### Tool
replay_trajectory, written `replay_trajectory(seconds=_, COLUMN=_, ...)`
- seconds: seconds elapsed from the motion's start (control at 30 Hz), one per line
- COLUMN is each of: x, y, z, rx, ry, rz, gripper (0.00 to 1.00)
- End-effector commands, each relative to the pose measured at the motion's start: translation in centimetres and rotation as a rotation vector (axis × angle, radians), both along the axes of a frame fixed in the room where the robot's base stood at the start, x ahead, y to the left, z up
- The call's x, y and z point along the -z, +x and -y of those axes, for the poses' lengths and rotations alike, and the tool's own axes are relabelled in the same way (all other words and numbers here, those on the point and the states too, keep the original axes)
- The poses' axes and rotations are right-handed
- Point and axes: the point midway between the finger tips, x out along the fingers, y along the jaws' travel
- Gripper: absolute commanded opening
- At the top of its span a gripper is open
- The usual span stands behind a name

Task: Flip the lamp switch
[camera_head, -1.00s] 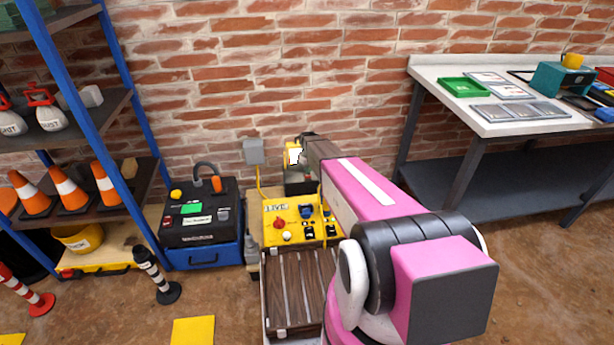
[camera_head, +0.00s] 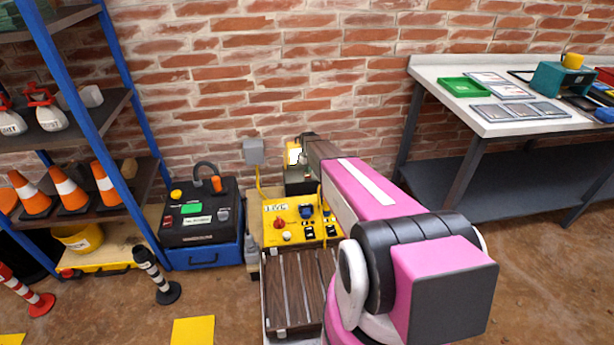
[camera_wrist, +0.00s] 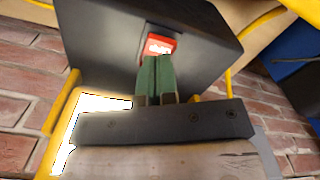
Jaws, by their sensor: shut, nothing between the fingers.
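A red rocker switch (camera_wrist: 160,44) with a white mark sits on the face of a dark box (camera_wrist: 105,40) in the wrist view. My gripper (camera_wrist: 158,60) is shut, its green fingers together and empty. The fingertips are right at the lower edge of the switch and appear to touch it. A bright white lamp panel (camera_wrist: 92,104) in a yellow frame shows at the left. In the head view the yellow lamp (camera_head: 293,153) glows near the wall, and the dark box (camera_head: 298,181) is below it. My arm hides the gripper and switch there.
A yellow control panel (camera_head: 280,222) with knobs and buttons stands in front of the lamp. A black and blue case (camera_head: 200,255) is to its left, near a blue shelf rack (camera_head: 127,80). A workbench (camera_head: 430,75) stands at right. A brick wall is close behind.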

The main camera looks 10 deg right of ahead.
Motion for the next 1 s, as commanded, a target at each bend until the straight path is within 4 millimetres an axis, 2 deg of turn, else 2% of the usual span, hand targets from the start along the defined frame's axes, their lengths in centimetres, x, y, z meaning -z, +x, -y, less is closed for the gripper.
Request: replay_trajectory(seconds=1.0, x=1.3, y=0.0, z=0.0, rx=0.000, ry=0.000, rz=0.000, gripper=0.00)
